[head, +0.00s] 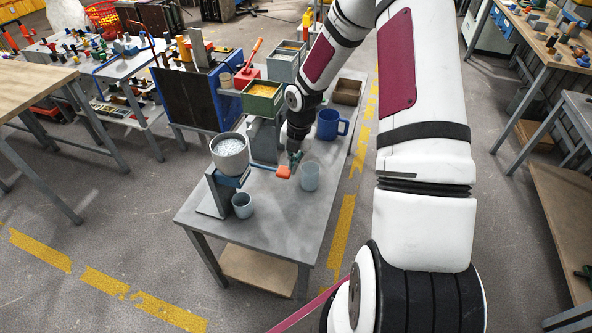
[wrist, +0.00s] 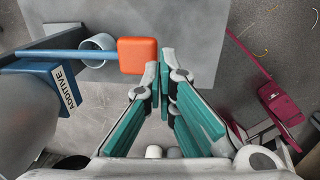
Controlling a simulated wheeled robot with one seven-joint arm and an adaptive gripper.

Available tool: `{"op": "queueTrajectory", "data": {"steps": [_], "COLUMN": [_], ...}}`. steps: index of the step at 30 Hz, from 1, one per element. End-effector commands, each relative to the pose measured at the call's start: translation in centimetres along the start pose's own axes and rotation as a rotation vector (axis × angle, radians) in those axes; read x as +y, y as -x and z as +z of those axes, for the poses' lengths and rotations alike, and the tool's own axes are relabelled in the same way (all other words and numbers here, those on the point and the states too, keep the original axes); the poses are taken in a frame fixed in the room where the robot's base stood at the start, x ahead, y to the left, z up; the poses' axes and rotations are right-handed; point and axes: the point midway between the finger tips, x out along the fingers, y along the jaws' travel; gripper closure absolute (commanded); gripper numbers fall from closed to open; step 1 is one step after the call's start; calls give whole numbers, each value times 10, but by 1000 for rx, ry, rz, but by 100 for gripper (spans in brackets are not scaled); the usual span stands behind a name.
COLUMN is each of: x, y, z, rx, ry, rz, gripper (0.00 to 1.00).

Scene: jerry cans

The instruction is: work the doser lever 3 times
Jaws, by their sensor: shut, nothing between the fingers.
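The doser stands at the near left of the grey table, with a round grey hopper (head: 230,152) of pale grains. In the wrist view its blue body carries an ADDITIVE label (wrist: 65,88). Its blue lever (wrist: 60,53) ends in an orange block handle (wrist: 137,56), which also shows in the head view (head: 284,172). A small grey-blue cup (head: 242,207) stands under the doser; in the wrist view it is partly hidden behind the lever (wrist: 98,44). My gripper (wrist: 161,75) is shut and empty. Its tips appear beside the handle's right edge; contact is unclear.
A translucent cup (head: 309,177) stands right of the handle, close to my gripper. A blue mug (head: 332,125) stands behind it. The table's front right is bare.

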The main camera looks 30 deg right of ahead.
Motion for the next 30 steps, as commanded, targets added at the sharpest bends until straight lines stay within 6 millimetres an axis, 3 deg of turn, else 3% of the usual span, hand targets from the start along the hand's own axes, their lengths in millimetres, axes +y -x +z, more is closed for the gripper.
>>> {"op": "queueTrajectory", "data": {"steps": [6, 12, 30], "x": [-7, -11, -12], "y": [41, 63, 68], "z": [2, 2, 1], "rx": [-4, -3, -2], "ry": [-4, -1, 0], "rz": [2, 2, 1], "gripper": [100, 100, 100]}}
